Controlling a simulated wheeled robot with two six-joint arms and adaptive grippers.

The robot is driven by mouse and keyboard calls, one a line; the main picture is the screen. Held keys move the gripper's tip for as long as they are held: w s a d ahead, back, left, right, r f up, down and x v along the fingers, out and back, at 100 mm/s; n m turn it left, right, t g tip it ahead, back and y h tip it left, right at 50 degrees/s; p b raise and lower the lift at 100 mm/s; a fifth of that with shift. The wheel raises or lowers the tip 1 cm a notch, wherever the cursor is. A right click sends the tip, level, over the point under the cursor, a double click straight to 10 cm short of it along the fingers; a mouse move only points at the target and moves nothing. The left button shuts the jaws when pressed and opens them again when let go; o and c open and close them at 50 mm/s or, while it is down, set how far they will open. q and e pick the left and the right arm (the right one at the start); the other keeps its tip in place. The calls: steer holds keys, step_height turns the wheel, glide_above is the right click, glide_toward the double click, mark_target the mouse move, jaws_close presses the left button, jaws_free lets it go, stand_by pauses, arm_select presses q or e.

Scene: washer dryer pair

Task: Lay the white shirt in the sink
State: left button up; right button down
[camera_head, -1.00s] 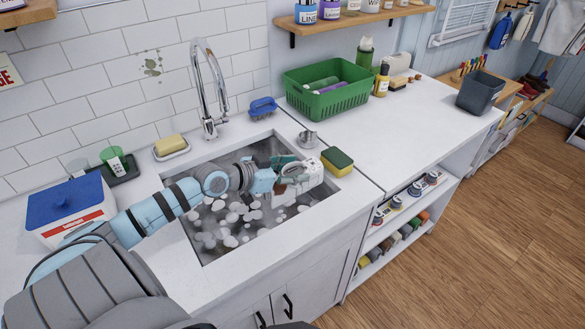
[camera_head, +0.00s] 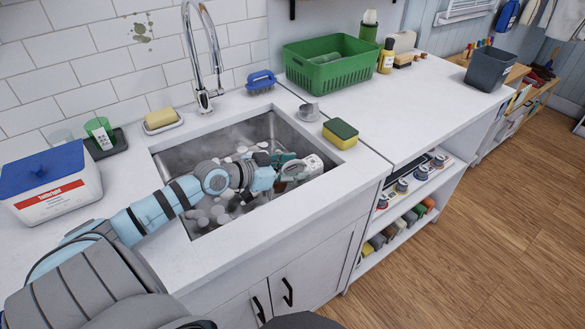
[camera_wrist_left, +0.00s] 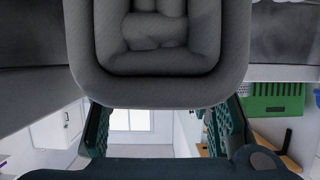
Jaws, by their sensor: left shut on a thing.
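The sink (camera_head: 185,160) is a steel basin in the white counter, with pale round foam blobs (camera_head: 212,212) in it. My left arm reaches over its front left edge, and my left gripper (camera_head: 290,170) is low inside the right part of the basin. It is shut on a pale, cloth-textured thing, which I take as the white shirt; it looks grey in the left wrist view (camera_wrist_left: 160,85), past the dark fingers. In the head view only a small white part shows by the gripper. Whether it touches the basin floor is hidden. My right gripper is out of view.
The tap (camera_head: 205,60) rises behind the sink. A yellow-green sponge (camera_head: 340,133) and small metal cup (camera_head: 309,112) stand by its right rim. A soap dish (camera_head: 163,122), blue brush (camera_head: 260,80) and white tub (camera_head: 50,190) are nearby.

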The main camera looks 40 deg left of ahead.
arm_select(q)
steer(key=o, duration=0.9)
steer(key=shift+o, duration=0.2)
steer(key=shift+r, duration=0.1)
